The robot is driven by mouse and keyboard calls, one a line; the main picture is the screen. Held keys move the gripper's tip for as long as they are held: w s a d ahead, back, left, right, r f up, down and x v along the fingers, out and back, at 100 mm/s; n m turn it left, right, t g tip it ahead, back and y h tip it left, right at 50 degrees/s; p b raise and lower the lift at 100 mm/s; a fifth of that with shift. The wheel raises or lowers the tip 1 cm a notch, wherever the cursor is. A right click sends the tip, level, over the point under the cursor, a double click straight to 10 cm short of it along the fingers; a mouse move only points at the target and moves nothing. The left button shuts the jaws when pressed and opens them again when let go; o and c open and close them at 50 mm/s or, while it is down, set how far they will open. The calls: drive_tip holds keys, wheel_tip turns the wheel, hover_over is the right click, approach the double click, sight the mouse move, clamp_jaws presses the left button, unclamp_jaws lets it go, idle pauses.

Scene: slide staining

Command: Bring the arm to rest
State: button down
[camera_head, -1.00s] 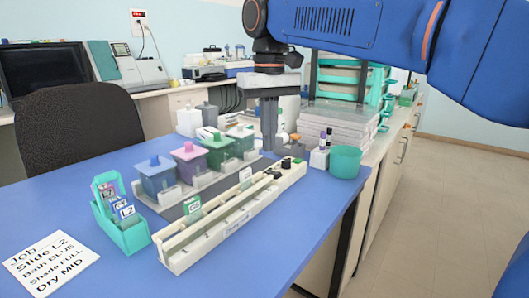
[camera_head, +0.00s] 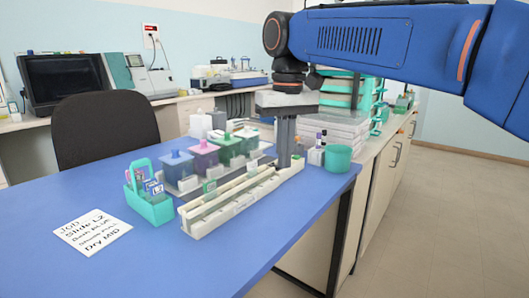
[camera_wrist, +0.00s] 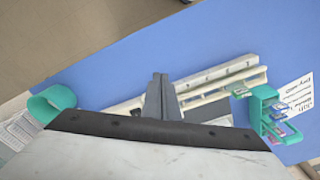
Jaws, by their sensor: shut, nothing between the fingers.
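My gripper (camera_head: 284,163) points down over the right end of the white rack (camera_head: 232,205), its fingers together and empty. It also shows in the wrist view (camera_wrist: 161,80), with the rails of the rack (camera_wrist: 215,82) behind it. My arm reaches in from the upper right.
A teal slide holder (camera_head: 151,206) and a job card (camera_head: 92,231) are on the left of the blue table (camera_head: 190,262). Staining jars with blue (camera_head: 175,167), pink and green lids stand behind the rack. A teal cup (camera_head: 338,158) stands right. The table front is clear.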

drive_tip(key=s+d+f+m+t, duration=0.2)
drive_tip(key=s+d+f, duration=0.8)
drive_tip(key=d+f, duration=0.2)
drive_tip(key=s+d+f+m+t, duration=0.2)
drive_tip(key=s+d+f, duration=0.8)
drive_tip(key=d+f, duration=0.2)
drive_tip(key=shift+d+f, duration=0.15)
drive_tip(key=shift+f, duration=0.8)
